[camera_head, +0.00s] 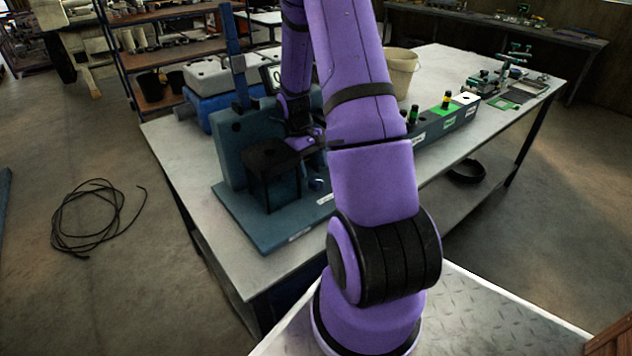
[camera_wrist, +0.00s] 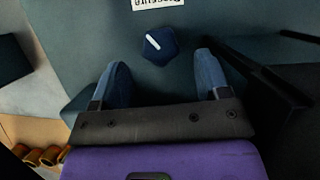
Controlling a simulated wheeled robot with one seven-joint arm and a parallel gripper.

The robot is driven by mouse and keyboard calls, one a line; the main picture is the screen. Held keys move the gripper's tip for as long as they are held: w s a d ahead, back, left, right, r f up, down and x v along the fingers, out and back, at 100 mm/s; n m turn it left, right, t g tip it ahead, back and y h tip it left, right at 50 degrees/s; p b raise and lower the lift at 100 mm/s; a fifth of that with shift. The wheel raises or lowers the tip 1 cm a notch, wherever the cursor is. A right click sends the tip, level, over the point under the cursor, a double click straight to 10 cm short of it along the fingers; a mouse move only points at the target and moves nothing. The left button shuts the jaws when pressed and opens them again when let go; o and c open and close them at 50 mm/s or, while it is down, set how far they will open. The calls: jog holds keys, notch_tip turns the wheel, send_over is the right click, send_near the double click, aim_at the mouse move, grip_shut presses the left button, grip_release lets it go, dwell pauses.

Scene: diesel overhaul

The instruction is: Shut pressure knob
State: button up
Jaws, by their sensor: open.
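The pressure knob (camera_wrist: 161,45) is a small dark blue, many-sided knob with a white pointer line slanting across its top. It sits on a teal plate beside a white label (camera_wrist: 158,3), upside down and cut off by the top edge of the wrist view. My gripper (camera_wrist: 162,76) is open, with its two blue fingers spread below the knob in the picture. The knob lies just beyond the fingertips, roughly centred between them, and nothing is held. In the head view my arm hides part of the teal stand (camera_head: 249,221) around the knob.
A black frame (camera_head: 272,160) stands on the stand, left of my gripper; its dark bars show close to the right finger in the wrist view. A long dark block (camera_head: 443,126) with small knobs and a bucket (camera_head: 401,72) are on the table. A cable (camera_head: 90,222) lies on the floor.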

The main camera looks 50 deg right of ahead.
aim_at(316, 179)
jog(key=shift+x, duration=2.6)
jog(key=shift+c, duration=0.4)
jog(key=c, duration=0.8)
jog(key=shift+m, duration=0.4)
jog(key=shift+m+t+y, duration=0.3)
jog(key=shift+m+y, duration=0.2)
jog(key=shift+m, duration=0.8)
jog(key=shift+m+t+y, duration=0.3)
jog(key=shift+m+y, duration=0.2)
jog(key=shift+m, duration=0.8)
jog(key=o, duration=0.9)
